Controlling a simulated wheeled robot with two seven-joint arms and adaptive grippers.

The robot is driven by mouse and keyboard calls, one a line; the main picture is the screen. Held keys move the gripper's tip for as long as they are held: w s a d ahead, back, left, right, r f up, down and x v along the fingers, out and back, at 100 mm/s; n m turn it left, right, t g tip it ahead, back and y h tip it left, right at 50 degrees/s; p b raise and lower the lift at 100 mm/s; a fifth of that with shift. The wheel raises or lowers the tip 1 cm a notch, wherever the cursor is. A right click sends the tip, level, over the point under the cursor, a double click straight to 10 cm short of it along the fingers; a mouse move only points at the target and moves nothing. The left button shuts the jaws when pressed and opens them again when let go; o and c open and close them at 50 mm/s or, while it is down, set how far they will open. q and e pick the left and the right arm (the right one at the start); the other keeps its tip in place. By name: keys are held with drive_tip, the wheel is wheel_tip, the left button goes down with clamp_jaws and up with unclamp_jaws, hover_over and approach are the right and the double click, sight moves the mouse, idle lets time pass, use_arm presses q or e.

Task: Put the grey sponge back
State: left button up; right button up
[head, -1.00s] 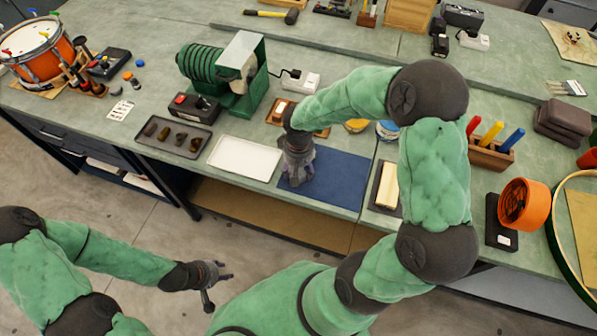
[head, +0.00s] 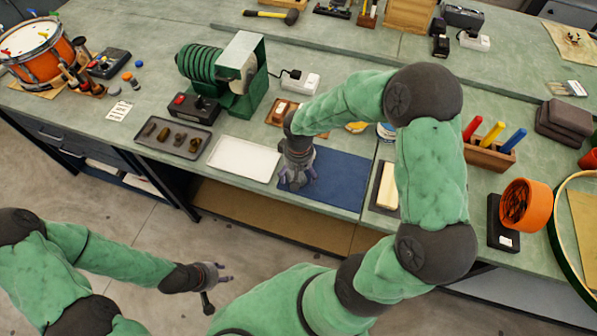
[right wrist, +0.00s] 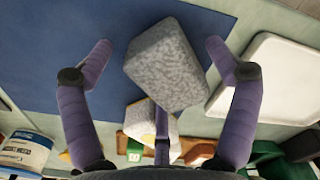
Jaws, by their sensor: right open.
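The grey sponge (right wrist: 168,65) is a speckled block on the blue mat in the right wrist view. My right gripper (right wrist: 160,46) is open, with purple fingers on either side of the sponge and gaps between them and it. In the head view my right gripper (head: 298,180) is low over the blue mat (head: 340,178) and hides the sponge. A wooden tray (head: 271,119) lies behind the mat, partly covered by my arm. My left gripper (head: 220,274) is open and empty, off the bench front over the floor.
A white tray (head: 243,160) lies left of the mat, and a dark tray with several small pieces (head: 173,138) lies farther left. A green machine (head: 240,78) stands behind them. A wood block on a dark plate (head: 387,186) is to the right. Tins sit behind the mat.

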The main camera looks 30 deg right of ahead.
drive_tip(key=shift+r, duration=0.25)
wheel_tip(320, 180, up, 12)
drive_tip(key=p, duration=0.3)
drive_tip(key=shift+f, duration=0.1)
idle(0.3)
